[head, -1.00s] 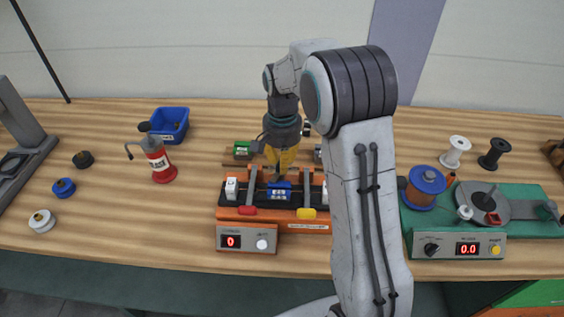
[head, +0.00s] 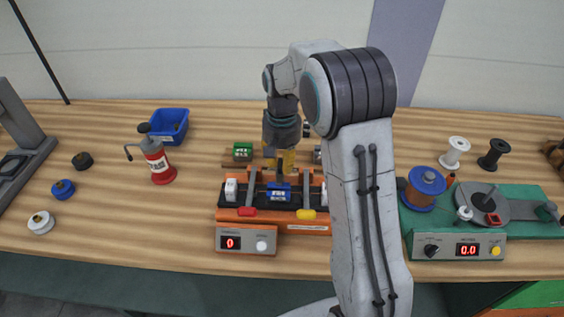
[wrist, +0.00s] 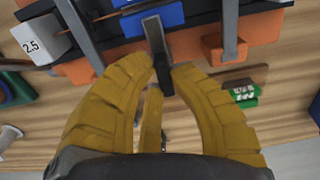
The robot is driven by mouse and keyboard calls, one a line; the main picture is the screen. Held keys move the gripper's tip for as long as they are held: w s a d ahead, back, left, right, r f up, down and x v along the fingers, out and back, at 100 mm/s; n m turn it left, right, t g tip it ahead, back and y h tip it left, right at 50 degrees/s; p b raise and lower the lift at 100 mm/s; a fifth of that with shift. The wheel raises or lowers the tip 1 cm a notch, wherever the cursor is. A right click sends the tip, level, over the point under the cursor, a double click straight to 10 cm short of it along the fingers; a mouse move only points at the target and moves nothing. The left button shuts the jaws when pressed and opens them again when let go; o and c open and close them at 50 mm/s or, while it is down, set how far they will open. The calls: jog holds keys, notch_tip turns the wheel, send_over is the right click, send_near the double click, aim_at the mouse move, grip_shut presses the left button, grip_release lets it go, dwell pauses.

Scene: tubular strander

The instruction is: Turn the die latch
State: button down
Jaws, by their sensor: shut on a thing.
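The blue die block (head: 277,193) sits in the middle of the orange machine (head: 308,228), between two dark bars. It also shows at the top of the wrist view (wrist: 135,20). A grey latch lever (wrist: 155,37) stands out from the block, towards my gripper. My gripper (wrist: 165,68) has yellow fingers and is shut on the dark end of this lever. In the head view my gripper (head: 280,170) points down just behind the block, and the lever there is small and partly hidden.
A green block (head: 242,151) lies behind at left. A green spool machine (head: 530,205) stands right, beyond my arm.

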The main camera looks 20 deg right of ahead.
jog(key=c, duration=1.1)
grip_release()
notch_tip(320, 180, up, 12)
dwell(0.4)
